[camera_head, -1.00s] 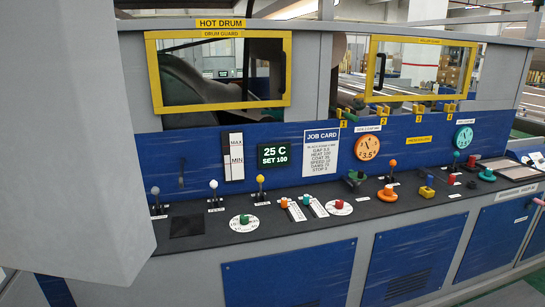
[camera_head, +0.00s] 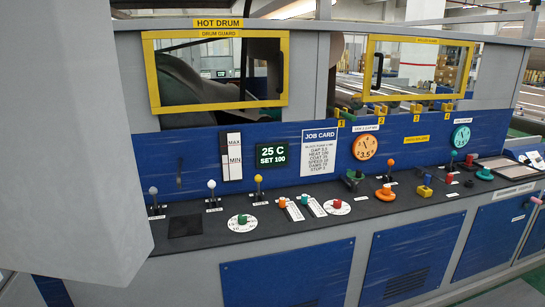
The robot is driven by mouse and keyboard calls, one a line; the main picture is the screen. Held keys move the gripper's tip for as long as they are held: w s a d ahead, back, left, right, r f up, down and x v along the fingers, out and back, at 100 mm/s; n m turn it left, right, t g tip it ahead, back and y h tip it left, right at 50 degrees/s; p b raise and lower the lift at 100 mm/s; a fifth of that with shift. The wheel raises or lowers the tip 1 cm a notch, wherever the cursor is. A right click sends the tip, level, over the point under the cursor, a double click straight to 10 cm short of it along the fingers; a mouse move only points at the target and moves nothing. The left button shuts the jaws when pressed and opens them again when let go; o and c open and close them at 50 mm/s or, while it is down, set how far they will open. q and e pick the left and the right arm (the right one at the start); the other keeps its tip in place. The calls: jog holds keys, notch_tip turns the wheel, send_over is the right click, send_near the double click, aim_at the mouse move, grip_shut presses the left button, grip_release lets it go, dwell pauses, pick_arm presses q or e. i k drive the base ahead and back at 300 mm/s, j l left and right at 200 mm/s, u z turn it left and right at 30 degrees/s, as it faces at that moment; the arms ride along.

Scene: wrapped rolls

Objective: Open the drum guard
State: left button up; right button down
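The drum guard (camera_head: 215,107) is a yellow-framed clear panel at the upper left of the machine, labelled DRUM GUARD on its top bar. A black upright handle (camera_head: 280,73) is at its right side. The dark drum (camera_head: 185,80) shows through the panel. A dark strip of the opening shows below the frame's lower bar. Neither of my grippers is in view. A large pale grey part, which looks like my own arm, fills the left edge and hides the machine's left end.
A similar yellow roller guard (camera_head: 415,98) with a black handle (camera_head: 377,70) is to the right. Below are a blue panel with a job card (camera_head: 320,148) and a green display (camera_head: 272,154). A dark console (camera_head: 260,220) carries several levers and knobs along the front.

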aim_at(148, 36)
jog(key=i+l+u, duration=0.3)
jog(key=i+l, duration=0.25)
jog(key=i+l+u, duration=0.3)
jog(key=i+l, duration=0.2)
jog(key=l, duration=0.15)
